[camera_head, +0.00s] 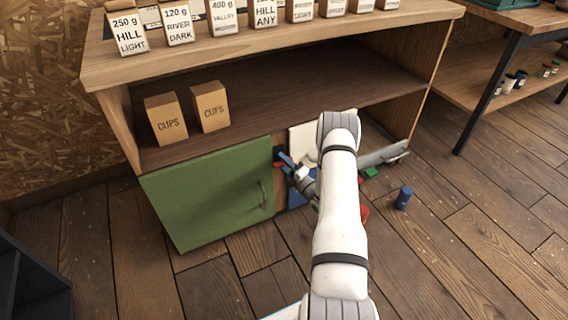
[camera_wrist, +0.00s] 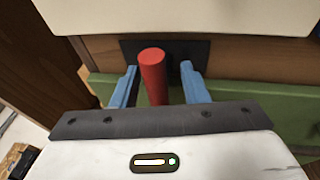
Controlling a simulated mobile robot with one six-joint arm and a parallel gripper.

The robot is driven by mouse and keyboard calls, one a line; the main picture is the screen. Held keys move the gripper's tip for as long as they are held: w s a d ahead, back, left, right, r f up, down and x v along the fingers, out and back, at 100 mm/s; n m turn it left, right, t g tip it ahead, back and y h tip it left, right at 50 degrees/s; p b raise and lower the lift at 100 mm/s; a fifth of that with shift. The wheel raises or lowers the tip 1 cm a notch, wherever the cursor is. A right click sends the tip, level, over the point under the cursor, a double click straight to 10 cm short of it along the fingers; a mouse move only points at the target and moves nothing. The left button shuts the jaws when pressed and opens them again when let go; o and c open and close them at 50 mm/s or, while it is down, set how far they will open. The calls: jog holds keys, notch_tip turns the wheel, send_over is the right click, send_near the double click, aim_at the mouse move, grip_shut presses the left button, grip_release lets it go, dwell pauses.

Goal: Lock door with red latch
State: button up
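The green door (camera_head: 210,195) covers the lower left of the wooden cabinet and looks shut or nearly so; its handle (camera_head: 263,195) is near its right edge. The red latch (camera_wrist: 153,75) is a red bar in front of a dark plate (camera_wrist: 190,48) in the wrist view. My gripper (camera_head: 290,162) is beside the door's upper right corner. In the wrist view my gripper (camera_wrist: 159,70) is open, with one blue finger on each side of the red bar and gaps between. My arm hides part of the cabinet front in the head view.
An open drawer (camera_head: 385,157) juts out to the right of my arm, with small red and green things near it. A blue can (camera_head: 403,198) stands on the floor. Two CUPS boxes (camera_head: 166,118) stand on the shelf above the door. The floor at front right is clear.

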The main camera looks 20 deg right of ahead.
jog(key=shift+o, duration=0.5)
jog(key=shift+s+d, duration=0.1)
jog(key=shift+s, duration=0.05)
jog(key=p+v, duration=0.2)
jog(key=v, duration=0.5)
jog(key=shift+s, duration=0.25)
